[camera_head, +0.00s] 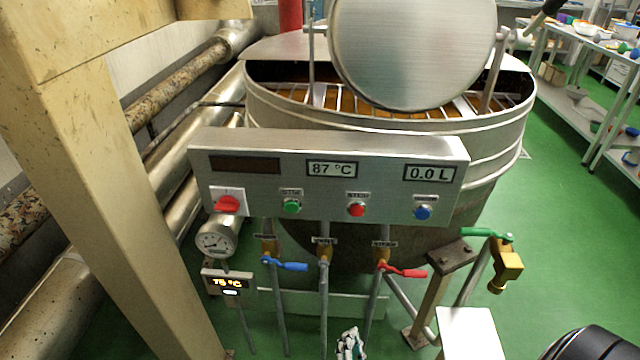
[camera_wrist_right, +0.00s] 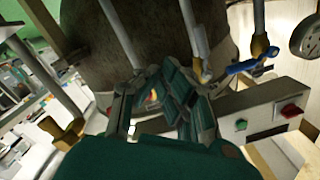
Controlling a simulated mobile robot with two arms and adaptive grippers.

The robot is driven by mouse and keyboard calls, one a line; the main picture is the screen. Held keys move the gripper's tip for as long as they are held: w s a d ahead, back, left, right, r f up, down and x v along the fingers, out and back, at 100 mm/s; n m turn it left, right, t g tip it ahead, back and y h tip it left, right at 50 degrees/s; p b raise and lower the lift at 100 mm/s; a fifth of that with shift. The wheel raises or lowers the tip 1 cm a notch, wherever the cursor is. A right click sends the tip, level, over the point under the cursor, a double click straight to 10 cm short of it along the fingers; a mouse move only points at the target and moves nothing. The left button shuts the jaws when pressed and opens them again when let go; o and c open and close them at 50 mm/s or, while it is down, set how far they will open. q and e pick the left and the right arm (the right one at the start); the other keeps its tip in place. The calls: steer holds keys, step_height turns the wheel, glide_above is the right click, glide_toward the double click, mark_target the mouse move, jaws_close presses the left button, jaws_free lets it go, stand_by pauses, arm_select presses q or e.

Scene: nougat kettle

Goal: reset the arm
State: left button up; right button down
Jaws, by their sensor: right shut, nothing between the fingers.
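My right gripper (camera_head: 350,344) shows at the bottom edge of the head view, below the kettle's control panel (camera_head: 325,150) and just left of the red-handled valve (camera_head: 402,271). Only its tip end is in the picture. In the right wrist view my right gripper (camera_wrist_right: 158,88) has its dark green and grey fingers in front of the kettle's underside. It is shut with nothing held. The picture appears tilted there, with the panel (camera_wrist_right: 262,118) at lower right. My left gripper is in neither view.
The steel kettle (camera_head: 400,215) stands behind the panel with its lid raised. Blue-handled (camera_head: 290,266) and green-handled (camera_head: 480,232) valves stick out in front. A beige post (camera_head: 110,190) and pipes stand at left. Green floor (camera_head: 565,215) is open at right, before shelves (camera_head: 590,110).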

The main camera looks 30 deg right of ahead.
steer(key=s+a+f+n+g+y+p, duration=0.2)
steer(key=s+a+f+n+g+y, duration=0.25)
steer(key=f, duration=0.45)
steer(key=s+a+f+n+g+y+p, duration=0.1)
steer(key=s+a+f+n+y, duration=0.35)
steer(key=s+f+n, duration=0.35)
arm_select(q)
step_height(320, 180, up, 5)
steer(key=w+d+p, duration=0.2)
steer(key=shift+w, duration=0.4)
arm_select(e)
steer(key=s+d+f+n+g, duration=0.2)
steer(key=s+f+g, duration=0.2)
steer(key=s, duration=0.5)
steer(key=s+d+f+n+g, duration=0.1)
steer(key=s+d+f+g, duration=0.2)
steer(key=s, duration=0.6)
steer(key=shift+d+f+n+g, duration=0.35)
steer(key=shift+f+g, duration=0.4)
steer(key=shift+f, duration=0.2)
